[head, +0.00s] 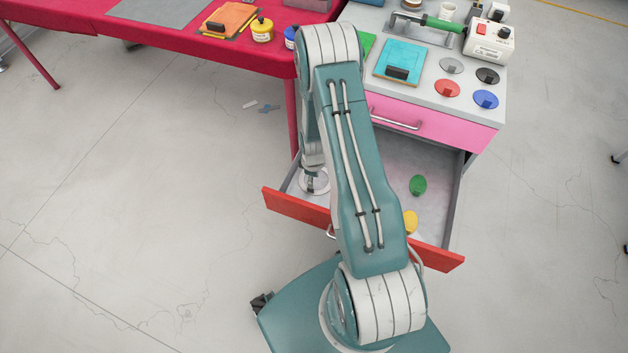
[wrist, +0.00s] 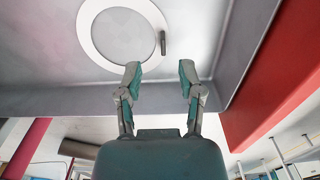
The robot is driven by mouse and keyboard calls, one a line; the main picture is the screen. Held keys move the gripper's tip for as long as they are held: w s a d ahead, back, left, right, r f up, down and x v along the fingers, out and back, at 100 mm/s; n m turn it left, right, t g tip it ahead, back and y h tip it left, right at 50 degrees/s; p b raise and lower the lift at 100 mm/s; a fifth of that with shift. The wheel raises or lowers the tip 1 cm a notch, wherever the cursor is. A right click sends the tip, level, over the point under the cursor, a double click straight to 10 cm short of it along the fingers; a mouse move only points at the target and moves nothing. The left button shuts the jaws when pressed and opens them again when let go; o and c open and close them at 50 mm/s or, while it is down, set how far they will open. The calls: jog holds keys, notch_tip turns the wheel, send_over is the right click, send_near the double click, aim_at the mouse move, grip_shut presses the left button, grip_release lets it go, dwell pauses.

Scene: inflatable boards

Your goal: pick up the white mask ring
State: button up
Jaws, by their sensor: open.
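The white mask ring (wrist: 86,38) lies flat on the pale floor of the open drawer, at the upper left of the wrist view. A small dark grip (wrist: 162,43) stands at its right side. In the head view the ring (head: 324,185) is at the drawer's left end, partly hidden by my arm. My gripper (wrist: 159,72) is open and empty, its fingers spread. Its left fingertip appears close to the ring's lower right edge; whether they touch cannot be told. In the head view the gripper (head: 310,184) is over the ring, its fingers small and unclear.
The drawer's red front (head: 293,207) and grey side wall (wrist: 246,45) bound the space. A green piece (head: 418,185) and a yellow piece (head: 410,221) lie farther right in the drawer. The pink drawer (head: 432,122) above is shut. A red-covered table (head: 150,38) stands behind left.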

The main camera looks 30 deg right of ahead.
aim_at(310, 193)
jog(key=shift+f, duration=0.85)
jog(key=f, duration=0.2)
jog(key=a+f, duration=0.1)
jog(key=f, duration=0.1)
jog(key=shift+w+a+f, duration=0.1)
jog(key=shift+w, duration=0.1)
jog(key=shift+d+f, duration=0.2)
jog(key=shift+f, duration=0.3)
grip_shut()
